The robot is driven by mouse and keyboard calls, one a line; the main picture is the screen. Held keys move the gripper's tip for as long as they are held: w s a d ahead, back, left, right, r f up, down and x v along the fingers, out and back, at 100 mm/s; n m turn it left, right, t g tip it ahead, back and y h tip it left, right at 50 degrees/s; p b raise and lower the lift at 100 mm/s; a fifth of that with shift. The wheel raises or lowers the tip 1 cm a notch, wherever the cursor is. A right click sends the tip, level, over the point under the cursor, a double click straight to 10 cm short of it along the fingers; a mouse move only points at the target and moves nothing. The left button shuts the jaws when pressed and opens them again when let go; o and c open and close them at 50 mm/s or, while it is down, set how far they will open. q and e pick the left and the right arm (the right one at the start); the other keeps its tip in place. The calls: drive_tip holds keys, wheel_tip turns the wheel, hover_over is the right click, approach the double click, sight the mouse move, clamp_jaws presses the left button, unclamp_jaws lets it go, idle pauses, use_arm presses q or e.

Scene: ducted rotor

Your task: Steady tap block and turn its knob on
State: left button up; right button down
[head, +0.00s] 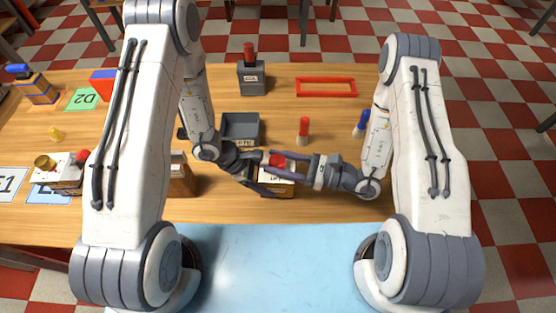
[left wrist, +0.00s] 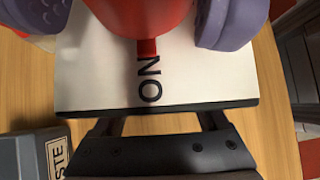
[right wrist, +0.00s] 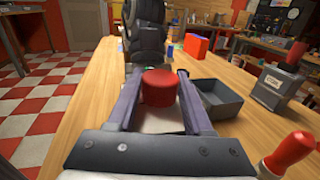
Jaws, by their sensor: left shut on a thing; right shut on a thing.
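The tap block (head: 276,191) stands on the wooden table in front of me, between my two arms. It has a white top (left wrist: 100,75) with the word ON on it, and a round red knob (left wrist: 138,12). My left gripper (head: 264,182) is shut on the block's body, its fingers passing below the top plate. My right gripper (right wrist: 158,85) is shut around the red knob (right wrist: 158,88), one finger on each side. A red bar (left wrist: 147,47) lies between the knob and the word ON. The fingers hide parts of the block.
A grey open bin (head: 241,128) is just behind the block. A red-handled piece (head: 303,129) stands to the right, with a blue one (head: 361,122) beyond. A dark block with a red top (head: 251,78) and a red frame (head: 326,87) are farther back.

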idle(0.3)
drive_tip(key=shift+c, duration=1.5)
unclamp_jaws()
drive_tip(key=shift+d, duration=0.15)
drive_tip(key=v, duration=1.1)
drive_tip(key=shift+d, duration=0.4)
drive_tip(key=shift+s+r, duration=0.1)
use_arm(q)
drive_tip(key=o, duration=1.2)
drive_tip(key=shift+c, duration=0.2)
